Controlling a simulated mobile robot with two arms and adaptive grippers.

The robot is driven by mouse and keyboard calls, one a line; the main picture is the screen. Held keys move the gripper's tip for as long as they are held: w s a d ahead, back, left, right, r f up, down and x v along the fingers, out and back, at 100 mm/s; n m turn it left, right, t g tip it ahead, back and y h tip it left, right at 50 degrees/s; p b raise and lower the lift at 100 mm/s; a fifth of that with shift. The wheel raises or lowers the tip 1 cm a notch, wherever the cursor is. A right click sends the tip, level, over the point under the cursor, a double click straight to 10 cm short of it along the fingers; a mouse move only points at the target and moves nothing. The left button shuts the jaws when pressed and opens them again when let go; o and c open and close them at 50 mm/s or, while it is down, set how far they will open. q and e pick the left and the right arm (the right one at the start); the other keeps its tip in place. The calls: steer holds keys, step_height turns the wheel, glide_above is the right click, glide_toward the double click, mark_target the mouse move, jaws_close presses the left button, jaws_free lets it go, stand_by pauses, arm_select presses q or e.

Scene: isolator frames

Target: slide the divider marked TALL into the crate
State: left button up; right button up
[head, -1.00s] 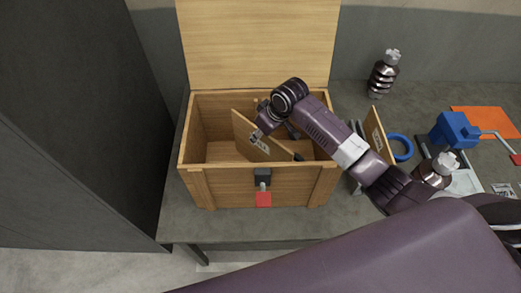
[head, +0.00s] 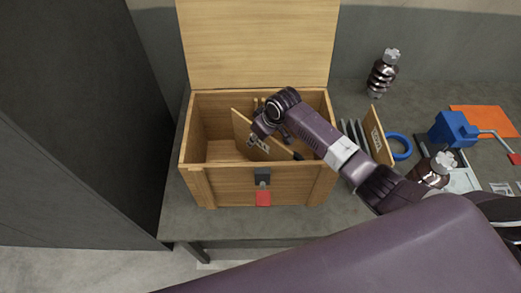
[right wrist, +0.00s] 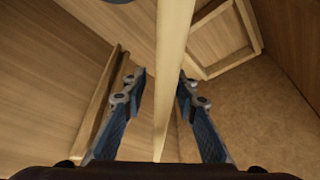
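The open wooden crate (head: 215,181) stands on the table with its lid raised at the back. A wooden divider (head: 242,128) stands in it, slanted across the opening; its label is partly covered and I cannot read it. My right gripper (head: 257,134) is at the divider's upper edge. In the right wrist view the fingers (right wrist: 161,76) straddle the divider's edge (right wrist: 172,60), open, with a visible gap on the left side; the right finger is close to the divider. The divider's lower edge is hidden. My left gripper is not in view.
Another labelled wooden divider (head: 376,131) stands in a rack right of the crate.

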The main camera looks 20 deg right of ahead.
steer(key=shift+f, duration=0.1)
jaws_close()
stand_by(0.6)
